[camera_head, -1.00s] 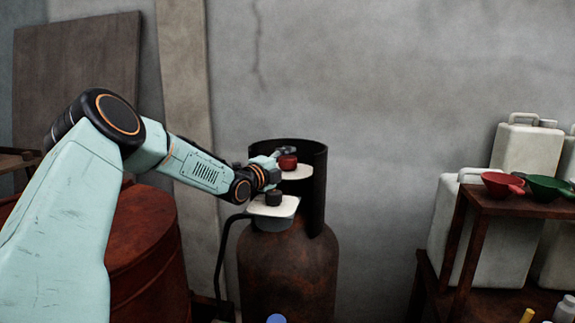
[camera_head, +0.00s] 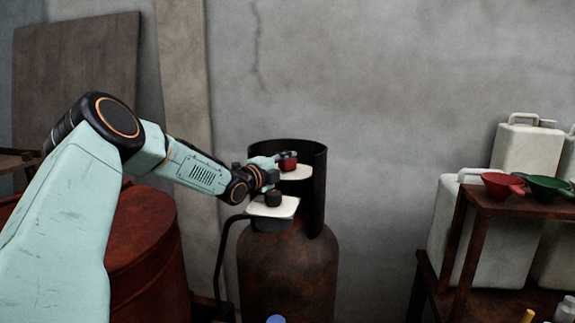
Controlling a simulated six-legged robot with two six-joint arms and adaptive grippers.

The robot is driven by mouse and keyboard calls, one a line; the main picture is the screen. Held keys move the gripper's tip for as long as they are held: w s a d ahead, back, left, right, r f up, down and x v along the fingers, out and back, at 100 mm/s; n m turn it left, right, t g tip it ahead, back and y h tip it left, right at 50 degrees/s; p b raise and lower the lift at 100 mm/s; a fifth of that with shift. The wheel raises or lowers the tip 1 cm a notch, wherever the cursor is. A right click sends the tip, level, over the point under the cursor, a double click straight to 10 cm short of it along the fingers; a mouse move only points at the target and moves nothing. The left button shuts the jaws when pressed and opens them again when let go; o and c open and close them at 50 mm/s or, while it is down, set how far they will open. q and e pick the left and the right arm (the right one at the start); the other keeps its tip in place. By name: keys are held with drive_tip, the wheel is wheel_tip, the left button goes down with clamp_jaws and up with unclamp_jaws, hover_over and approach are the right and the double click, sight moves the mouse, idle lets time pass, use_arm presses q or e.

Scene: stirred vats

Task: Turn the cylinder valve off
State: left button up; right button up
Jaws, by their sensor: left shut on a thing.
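The cylinder (camera_head: 287,270) is a rusty brown gas bottle with a dark open collar, standing against the wall in the middle of the view. Its valve knob (camera_head: 288,163) is a small red wheel above a pale plate inside the collar. My left arm comes in from the left, and my left gripper (camera_head: 282,159) is shut on the red knob. The wrist partly hides the near side of the collar. A second, dark knob (camera_head: 273,198) sits on a pale-topped box (camera_head: 272,210) in front, below the gripper. My right gripper is out of view.
A dark hose (camera_head: 222,262) runs down from the box's left side. A rusty drum (camera_head: 146,255) stands at the left. At the right, a rusty shelf (camera_head: 470,203) bears a red funnel (camera_head: 502,185) and a green funnel (camera_head: 546,187), beside white canisters (camera_head: 528,150).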

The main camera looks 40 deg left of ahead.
use_arm(q)
drive_tip(key=shift+m+h, duration=0.5)
drive_tip(key=shift+h, duration=0.3)
drive_tip(key=o, duration=1.2)
drive_tip(key=shift+s, duration=0.1)
drive_tip(key=shift+c, duration=0.2)
